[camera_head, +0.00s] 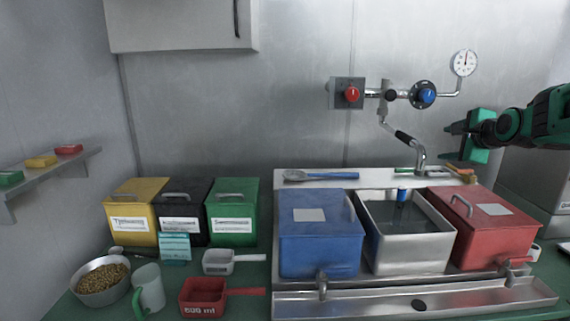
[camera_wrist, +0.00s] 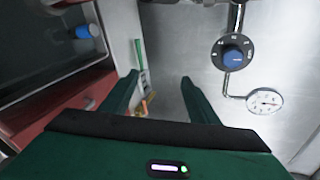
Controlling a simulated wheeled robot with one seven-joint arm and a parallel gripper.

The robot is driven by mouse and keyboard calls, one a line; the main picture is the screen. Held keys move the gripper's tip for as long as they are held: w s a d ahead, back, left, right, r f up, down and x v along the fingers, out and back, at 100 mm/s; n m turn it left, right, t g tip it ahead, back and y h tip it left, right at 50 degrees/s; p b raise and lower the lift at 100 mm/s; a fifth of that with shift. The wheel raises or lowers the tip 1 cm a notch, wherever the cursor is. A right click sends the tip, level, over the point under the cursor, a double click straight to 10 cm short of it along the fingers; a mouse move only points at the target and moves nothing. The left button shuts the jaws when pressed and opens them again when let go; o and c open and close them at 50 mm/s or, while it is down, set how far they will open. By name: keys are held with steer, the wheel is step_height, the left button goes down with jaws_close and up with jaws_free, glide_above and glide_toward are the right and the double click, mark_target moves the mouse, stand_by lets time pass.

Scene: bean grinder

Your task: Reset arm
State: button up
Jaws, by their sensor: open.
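My gripper (camera_head: 472,133) is at the right in the head view, raised above the red box and held apart from the wall fittings. In the wrist view its two green fingers (camera_wrist: 160,98) are spread with nothing between them. My dark green arm reaches in from the right edge in the head view.
A blue box (camera_head: 319,240), a metal basin of water (camera_head: 412,247) and a red box (camera_head: 490,235) stand on the counter below. A faucet (camera_head: 419,155), blue knob (camera_head: 427,95) and gauge (camera_head: 464,63) are left of my gripper. Yellow, black and green bins stand left.

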steer(key=s+a+f+n+g, duration=0.2)
steer(key=s+f+n+g, duration=0.2)
steer(key=s, duration=1.1)
steer(key=s+a+f+n+g+y, duration=0.1)
steer(key=s+a+f+n+g, duration=0.2)
steer(key=s+f, duration=0.7)
steer(key=s+a+f+n+g, duration=0.2)
steer(key=s+f+n+g, duration=0.4)
steer(key=s, duration=1.4)
steer(key=shift+s+a+f+n, duration=0.15)
steer(key=shift+s+f+n, duration=0.1)
steer(key=shift+f+n, duration=0.75)
steer(key=shift+r, duration=0.1)
